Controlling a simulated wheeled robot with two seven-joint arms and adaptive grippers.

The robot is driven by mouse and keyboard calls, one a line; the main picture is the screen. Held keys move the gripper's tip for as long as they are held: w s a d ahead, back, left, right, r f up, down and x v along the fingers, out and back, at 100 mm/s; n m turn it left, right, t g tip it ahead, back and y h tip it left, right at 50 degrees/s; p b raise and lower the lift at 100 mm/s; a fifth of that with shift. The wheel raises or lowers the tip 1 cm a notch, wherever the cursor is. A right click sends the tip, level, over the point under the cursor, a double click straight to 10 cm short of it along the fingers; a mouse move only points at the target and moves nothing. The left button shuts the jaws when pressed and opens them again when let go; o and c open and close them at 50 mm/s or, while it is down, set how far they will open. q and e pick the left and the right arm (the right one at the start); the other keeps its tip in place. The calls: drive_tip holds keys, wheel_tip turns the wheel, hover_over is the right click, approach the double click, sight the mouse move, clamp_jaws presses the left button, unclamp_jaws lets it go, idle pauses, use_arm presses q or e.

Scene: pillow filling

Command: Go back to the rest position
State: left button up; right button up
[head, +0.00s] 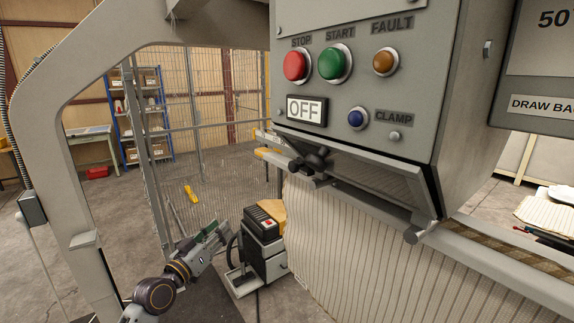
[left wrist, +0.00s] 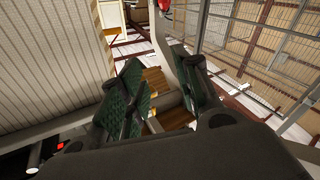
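My left gripper (head: 216,232) is low in the head view, left of the striped fabric (head: 360,255) and apart from it. In the left wrist view my left gripper (left wrist: 163,80) has its two green-padded fingers spread, with nothing held between them. The striped fabric hangs below the clamp bar of the grey machine (head: 440,75). It also shows at the upper left in the left wrist view (left wrist: 50,60). My right gripper is in neither view.
A small grey unit (head: 265,255) stands close right of my left gripper. A frame post (head: 60,160) stands left; mesh fencing (head: 200,90) is behind.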

use_arm(q)
drive_tip(key=w+a+f+n+g+y, duration=0.1)
drive_tip(key=w+a+f+g+y, duration=0.3)
drive_tip(key=f, duration=1)
drive_tip(key=s+a+f+n+t+y, duration=0.15)
drive_tip(key=a+f, duration=0.45)
drive_tip(key=f, duration=0.9)
drive_tip(key=s+a+f+m+g+y, duration=0.15)
drive_tip(key=s+f, duration=0.35)
drive_tip(key=f, duration=0.7)
drive_tip(key=s+a+f+g+y, duration=0.1)
drive_tip(key=s+a+f+g, duration=0.35)
drive_tip(key=f, duration=0.75)
drive_tip(key=s+d+f+m+g, duration=0.1)
drive_tip(key=s+f+g, duration=0.1)
drive_tip(key=s+f, duration=0.9)
drive_tip(key=s+d+f+m+g, duration=0.1)
drive_tip(key=s+f+g, duration=0.1)
drive_tip(key=s+f, duration=0.9)
drive_tip(key=s+d+f+g, duration=0.1)
drive_tip(key=s+d, duration=0.1)
drive_tip(key=s, duration=0.7)
drive_tip(key=s+d+f+g, duration=0.1)
drive_tip(key=s+d, duration=0.2)
drive_tip(key=s, duration=0.7)
drive_tip(key=s+d+f+g, duration=0.2)
drive_tip(key=s, duration=0.8)
drive_tip(key=shift+s+d, duration=0.15)
drive_tip(key=shift+d, duration=0.2)
